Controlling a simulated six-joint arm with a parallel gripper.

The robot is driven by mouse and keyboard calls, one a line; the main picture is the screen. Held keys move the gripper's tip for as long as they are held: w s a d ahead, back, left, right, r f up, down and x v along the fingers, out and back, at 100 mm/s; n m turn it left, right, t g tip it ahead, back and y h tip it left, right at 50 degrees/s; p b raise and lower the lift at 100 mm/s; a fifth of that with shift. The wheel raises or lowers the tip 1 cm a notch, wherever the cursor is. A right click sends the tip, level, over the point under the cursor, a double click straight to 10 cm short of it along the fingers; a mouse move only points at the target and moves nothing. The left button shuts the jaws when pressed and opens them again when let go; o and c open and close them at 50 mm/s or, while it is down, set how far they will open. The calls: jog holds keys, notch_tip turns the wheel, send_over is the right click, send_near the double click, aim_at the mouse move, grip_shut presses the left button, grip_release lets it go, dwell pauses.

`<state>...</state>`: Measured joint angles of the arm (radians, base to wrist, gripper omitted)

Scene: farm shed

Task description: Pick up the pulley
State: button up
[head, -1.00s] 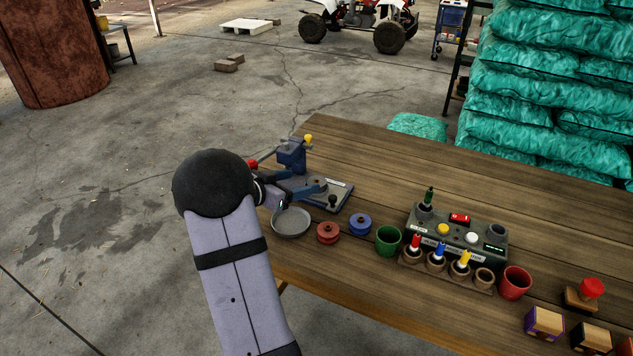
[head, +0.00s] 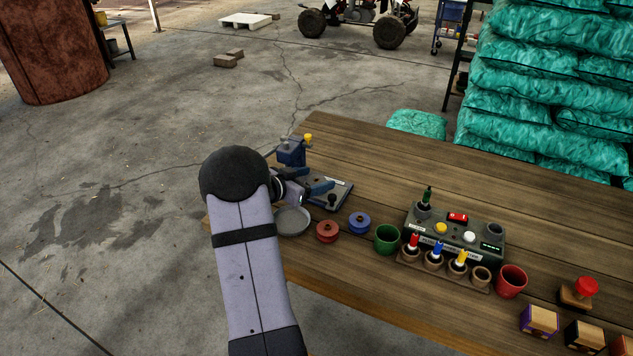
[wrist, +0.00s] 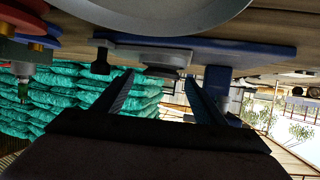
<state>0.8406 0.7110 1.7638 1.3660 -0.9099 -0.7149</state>
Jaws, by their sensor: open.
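A shallow grey dish (head: 292,222) sits close below my wrist. A green cup (head: 387,239), a control box (head: 455,233) with markers in holders, a red cup (head: 511,281) and stamps stand further right. The back of the wooden bench (head: 400,165) is clear.

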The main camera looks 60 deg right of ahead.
aim_at(317, 180)
jog(key=shift+s+d+f, duration=0.15)
jog(key=shift+d+f, duration=0.15)
jog(key=shift+d, duration=0.35)
jog(key=c, duration=1.3)
jog(key=shift+r, duration=0.1)
notch_tip(317, 180, up, 10)
